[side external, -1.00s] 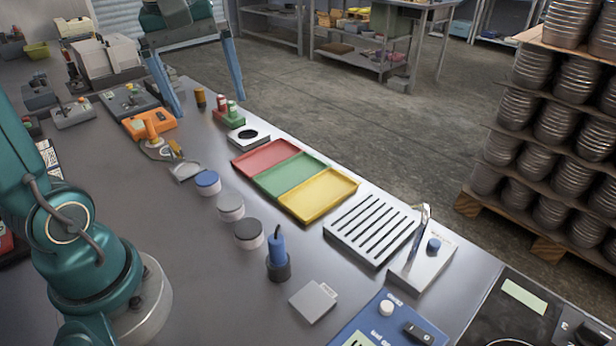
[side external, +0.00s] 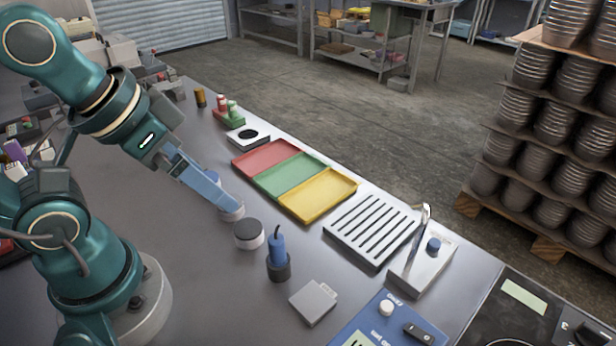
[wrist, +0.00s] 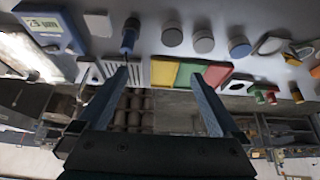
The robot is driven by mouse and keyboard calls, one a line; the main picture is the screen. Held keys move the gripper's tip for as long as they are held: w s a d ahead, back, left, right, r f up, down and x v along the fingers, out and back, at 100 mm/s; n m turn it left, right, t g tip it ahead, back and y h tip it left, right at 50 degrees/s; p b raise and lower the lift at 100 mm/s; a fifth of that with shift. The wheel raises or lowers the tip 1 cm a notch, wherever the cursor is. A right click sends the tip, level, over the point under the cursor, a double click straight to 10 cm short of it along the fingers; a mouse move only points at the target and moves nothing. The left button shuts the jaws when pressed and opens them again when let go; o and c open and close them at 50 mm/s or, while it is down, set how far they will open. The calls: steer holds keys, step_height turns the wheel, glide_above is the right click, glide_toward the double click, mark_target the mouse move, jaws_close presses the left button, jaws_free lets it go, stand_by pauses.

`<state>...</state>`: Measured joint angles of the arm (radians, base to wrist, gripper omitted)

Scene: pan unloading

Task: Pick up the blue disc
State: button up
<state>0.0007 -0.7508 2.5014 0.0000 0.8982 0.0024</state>
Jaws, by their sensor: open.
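The blue disc (wrist: 239,46) shows as a round blue-topped piece on the table at the upper right of the wrist view. In the side view it is mostly hidden behind my gripper's fingers. My gripper (wrist: 158,75) is open and empty, its two long blue fingers spread apart. In the wrist view the disc lies outside the fingers, beyond the right fingertip. In the side view the fingers (side external: 205,185) slant down toward the grey disc (wrist: 203,41), overlapping it in the picture; I cannot tell the height gap.
A dark-topped disc (side external: 248,234) and a blue-handled tool in a dark holder (side external: 279,267) stand nearby. Red, green and yellow trays (side external: 318,196) and a slotted rack (side external: 371,228) lie along the table's far edge.

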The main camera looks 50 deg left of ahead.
steer(key=shift+c, duration=0.2)
steer(key=s+a+f+m+g+y, duration=0.3)
steer(key=a+f+m+g+y, duration=0.3)
steer(key=a, duration=0.3)
steer(key=w+f+m+t+y, duration=0.1)
steer(key=m+y, duration=0.1)
steer(key=m, duration=0.3)
steer(key=w+f+m+t+y, duration=0.2)
steer(key=m, duration=0.3)
steer(key=w+f+m+t+y, duration=0.1)
steer(key=w+m+t, duration=0.1)
steer(key=m, duration=0.2)
steer(key=shift+a+f+m+y, duration=0.2)
steer(key=shift+f+m+y, duration=0.1)
steer(key=shift+m+y, duration=0.1)
steer(key=m, duration=0.1)
steer(key=f+m+t, duration=0.1)
steer(key=shift+s+d+f+m+t, duration=0.15)
steer(key=shift+s+d+m+t, duration=0.05)
steer(key=shift+d+m+t, duration=0.1)
steer(key=x, duration=0.5)
steer(key=shift+w+a+f, duration=0.1)
steer(key=shift+w+a, duration=0.05)
steer(key=shift+a, duration=0.15)
steer(key=shift+w+x, duration=0.1)
steer(key=shift+x, duration=1.45)
steer(key=shift+w+x, duration=0.15)
steer(key=shift+x, duration=1.35)
